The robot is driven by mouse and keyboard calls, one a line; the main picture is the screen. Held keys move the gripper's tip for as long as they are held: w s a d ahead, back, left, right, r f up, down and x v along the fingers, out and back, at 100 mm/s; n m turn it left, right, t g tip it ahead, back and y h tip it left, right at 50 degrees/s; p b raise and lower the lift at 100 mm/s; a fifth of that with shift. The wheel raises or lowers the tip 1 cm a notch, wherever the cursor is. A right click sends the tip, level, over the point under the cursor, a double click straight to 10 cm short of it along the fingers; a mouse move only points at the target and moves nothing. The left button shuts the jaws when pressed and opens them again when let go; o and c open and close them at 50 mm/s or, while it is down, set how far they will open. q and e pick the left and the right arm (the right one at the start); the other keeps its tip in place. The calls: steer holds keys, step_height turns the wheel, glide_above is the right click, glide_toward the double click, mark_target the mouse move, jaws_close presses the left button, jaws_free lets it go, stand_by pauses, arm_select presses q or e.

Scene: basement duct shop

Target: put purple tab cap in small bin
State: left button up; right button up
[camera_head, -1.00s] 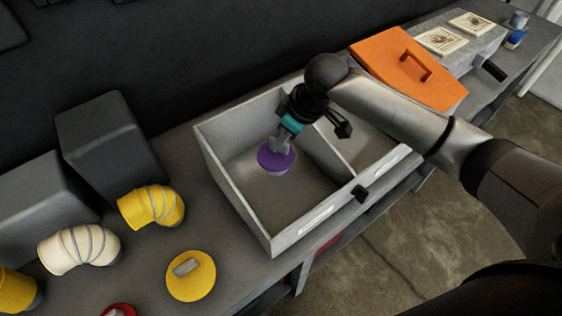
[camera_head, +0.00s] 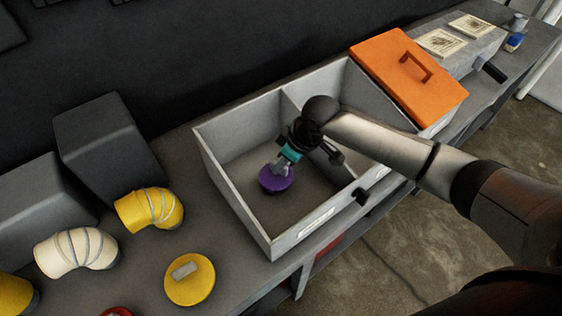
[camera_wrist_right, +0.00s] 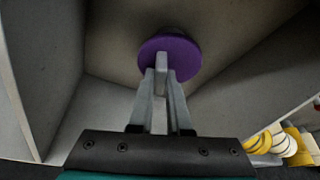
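The purple tab cap (camera_head: 275,181) is a round disc with an upright tab. My right gripper (camera_head: 281,167) is shut on its tab, and the disc hangs below the fingers. The cap also shows in the right wrist view (camera_wrist_right: 185,52), with the fingers (camera_wrist_right: 160,85) closed on the tab. The cap is inside the left compartment of the grey two-part bin (camera_head: 232,192), near its floor; I cannot tell whether it touches the floor. My arm hides part of the divider and the right compartment. My left gripper is not in view.
A yellow tab cap (camera_head: 190,283) lies on the bench left of the bin. Yellow (camera_head: 150,208) and white (camera_head: 75,252) elbows stand farther left, near dark grey blocks (camera_head: 110,150).

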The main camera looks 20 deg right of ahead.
steer(key=o, duration=0.4)
steer(key=shift+o, duration=0.2)
steer(key=shift+r, duration=0.1)
steer(key=p+v, duration=0.1)
steer(key=v, duration=1.1)
steer(key=shift+p, duration=0.3)
steer(key=shift+r, duration=0.1)
